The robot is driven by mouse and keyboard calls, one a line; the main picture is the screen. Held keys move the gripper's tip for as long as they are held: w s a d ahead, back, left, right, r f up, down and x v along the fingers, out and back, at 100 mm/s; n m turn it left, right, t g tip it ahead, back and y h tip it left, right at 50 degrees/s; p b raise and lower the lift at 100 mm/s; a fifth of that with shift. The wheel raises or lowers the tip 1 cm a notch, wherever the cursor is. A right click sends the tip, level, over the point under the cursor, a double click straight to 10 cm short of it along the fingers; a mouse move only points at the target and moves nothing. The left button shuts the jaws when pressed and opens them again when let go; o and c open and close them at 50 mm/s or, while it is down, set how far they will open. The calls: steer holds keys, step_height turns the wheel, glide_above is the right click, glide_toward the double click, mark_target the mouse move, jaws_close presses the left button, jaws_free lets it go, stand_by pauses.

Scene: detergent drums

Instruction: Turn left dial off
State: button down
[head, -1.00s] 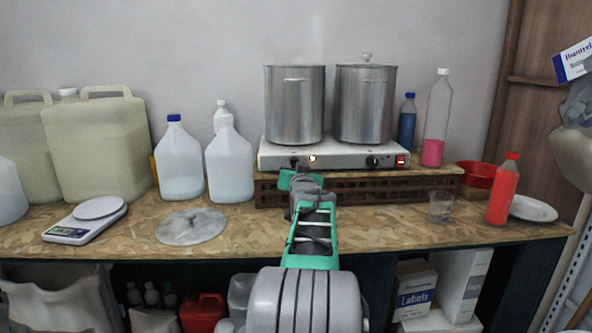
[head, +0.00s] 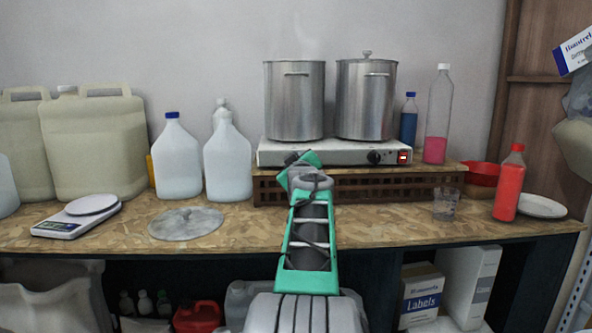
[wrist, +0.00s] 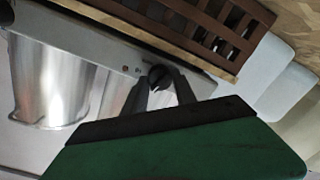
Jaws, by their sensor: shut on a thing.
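The hot plate (head: 345,153) is a white and steel box with two dials on its front. My gripper (head: 298,162) is at the left part of that front, its green body tilted. In the wrist view, the dark fingers of my gripper (wrist: 165,82) are closed around the left dial (wrist: 157,73), a small dark knob on the hot plate front (wrist: 90,45). In the head view my gripper mostly hides this dial. The right dial (head: 374,157) is in plain view, beside a lit red switch (head: 404,156). A small indicator (wrist: 125,68) shows beside the left dial.
Two steel pots, the left one (head: 294,105) and the lidded right one (head: 366,100), stand on the hot plate. A brown slatted rack (head: 400,186) supports it. White jugs (head: 228,165) stand to the left; a glass (head: 445,205) and red bottle (head: 509,185) stand right.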

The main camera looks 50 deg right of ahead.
steer(key=shift+f+n+b, duration=0.15)
steer(key=shift+n+b, duration=0.65)
steer(key=shift+n, duration=0.9)
steer(key=c, duration=1)
jaws_free()
steer(key=v, duration=0.8)
steer(key=shift+b, duration=0.3)
steer(key=shift+w, duration=0.15)
